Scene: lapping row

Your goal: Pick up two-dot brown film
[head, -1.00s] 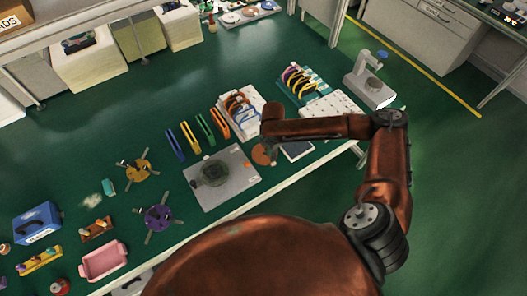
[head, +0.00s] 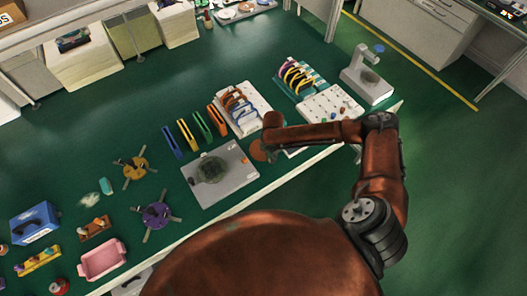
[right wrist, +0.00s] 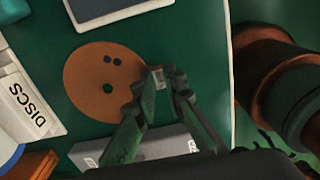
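The brown film is a flat round disc (right wrist: 92,82) with a centre hole and two dark dots, lying on the green bench in the right wrist view. In the head view its edge (head: 258,151) shows beside the end of my right arm. My right gripper (right wrist: 167,78) is at the film's right edge, fingers apart. A small pale tab (right wrist: 158,73) at that edge shows between the fingertips; contact is not clear. In the head view the right gripper is mostly hidden under its wrist. My left gripper is not in view.
A grey block (right wrist: 145,148) lies below the film under the fingers. A white DISCS holder (right wrist: 25,105) stands to the left. A dark pad with a pale rim (right wrist: 115,8) lies above. The bench edge runs close on the right.

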